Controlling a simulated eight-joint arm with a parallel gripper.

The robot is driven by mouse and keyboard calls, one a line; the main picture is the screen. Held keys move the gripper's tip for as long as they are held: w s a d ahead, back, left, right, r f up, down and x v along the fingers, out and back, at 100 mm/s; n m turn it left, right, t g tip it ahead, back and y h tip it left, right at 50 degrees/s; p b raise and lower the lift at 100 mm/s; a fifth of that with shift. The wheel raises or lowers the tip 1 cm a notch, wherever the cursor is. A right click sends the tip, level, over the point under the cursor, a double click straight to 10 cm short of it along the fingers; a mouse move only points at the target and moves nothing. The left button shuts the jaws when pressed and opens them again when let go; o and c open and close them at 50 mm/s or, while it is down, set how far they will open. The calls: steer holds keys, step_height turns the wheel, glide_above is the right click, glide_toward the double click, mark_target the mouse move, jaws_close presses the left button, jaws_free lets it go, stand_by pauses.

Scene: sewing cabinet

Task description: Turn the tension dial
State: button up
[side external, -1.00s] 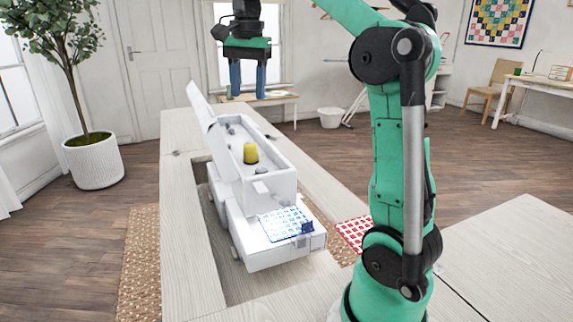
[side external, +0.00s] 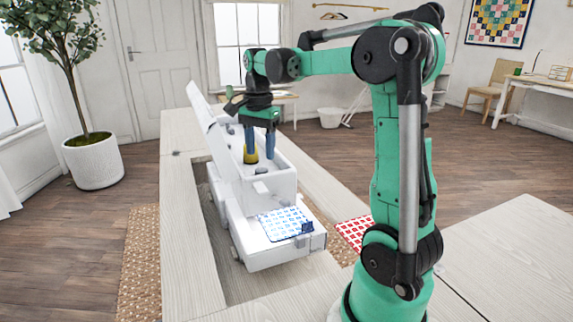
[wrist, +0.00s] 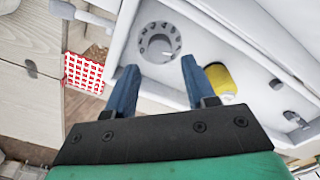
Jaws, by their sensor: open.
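The sewing machine (side external: 262,250) is white, with its top cover (side external: 203,120) raised. A round grey dial (wrist: 160,42) with a ring of dark marks sits in the machine's open top, in the wrist view. A low grey knob (side external: 261,171) near the front of that opening in the side view is probably the same dial. My gripper (side external: 260,157) points down over the open top. In the wrist view, its two blue fingers (wrist: 160,68) are apart and empty. The dial shows just beyond and between the fingertips; I cannot tell if they touch it.
A yellow spool (wrist: 220,78) stands close beside one finger and is partly hidden in the side view. Smaller grey posts (wrist: 276,84) stand beyond it. A blue-and-white patterned cloth (side external: 283,222) lies on the machine bed. A red-and-white cloth (side external: 352,232) lies right of the machine.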

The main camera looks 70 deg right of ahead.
mark_target(262, 170)
steer(key=shift+f, duration=2.3)
jaws_close()
